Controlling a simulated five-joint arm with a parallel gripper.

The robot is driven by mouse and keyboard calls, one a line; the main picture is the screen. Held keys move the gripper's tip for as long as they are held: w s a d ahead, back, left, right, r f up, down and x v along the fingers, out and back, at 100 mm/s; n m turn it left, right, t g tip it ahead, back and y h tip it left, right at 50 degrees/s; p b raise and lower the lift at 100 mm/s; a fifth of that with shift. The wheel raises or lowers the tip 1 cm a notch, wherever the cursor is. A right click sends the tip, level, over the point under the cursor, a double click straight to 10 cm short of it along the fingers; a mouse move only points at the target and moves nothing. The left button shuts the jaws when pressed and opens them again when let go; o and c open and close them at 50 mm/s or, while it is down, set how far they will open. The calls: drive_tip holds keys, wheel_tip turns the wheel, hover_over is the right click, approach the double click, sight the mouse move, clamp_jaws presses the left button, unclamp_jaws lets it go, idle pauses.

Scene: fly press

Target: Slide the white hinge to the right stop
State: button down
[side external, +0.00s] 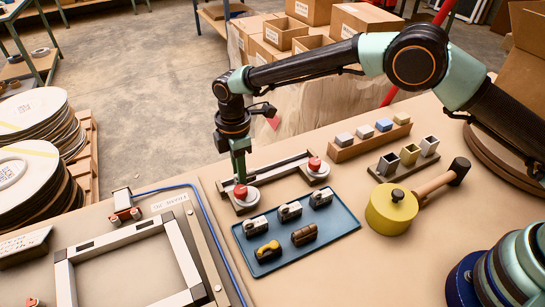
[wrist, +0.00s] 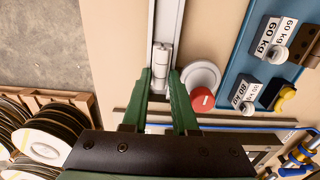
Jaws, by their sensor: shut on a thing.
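The white hinge (wrist: 161,58) sits in a straight pale rail (wrist: 164,20) in the wrist view. My gripper (wrist: 160,76) has its two green fingers on either side of the hinge's near part, shut on it. In the side view my gripper (side external: 239,178) reaches down at the left end of the rail (side external: 275,174) and hides the hinge. A red button on a pale round base (side external: 241,190) stands at this left end. A second red button (side external: 314,163) on a like base stands at the right end.
A blue tray (side external: 330,238) with several small blocks lies in front of the rail. Block holders (side external: 368,143) and a yellow mallet (side external: 392,208) stand to the right. A blue cable (side external: 208,225) and a metal frame (side external: 70,285) lie left. The rail's middle looks clear.

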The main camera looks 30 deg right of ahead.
drive_tip(key=shift+a, duration=0.7)
drive_tip(key=shift+a, duration=0.1)
drive_tip(key=shift+a, duration=0.7)
drive_tip(key=c, duration=0.6)
unclamp_jaws()
drive_tip(key=shift+c, duration=1.4)
wheel_tip(320, 180, up, 7)
drive_tip(key=shift+d+r, duration=0.1)
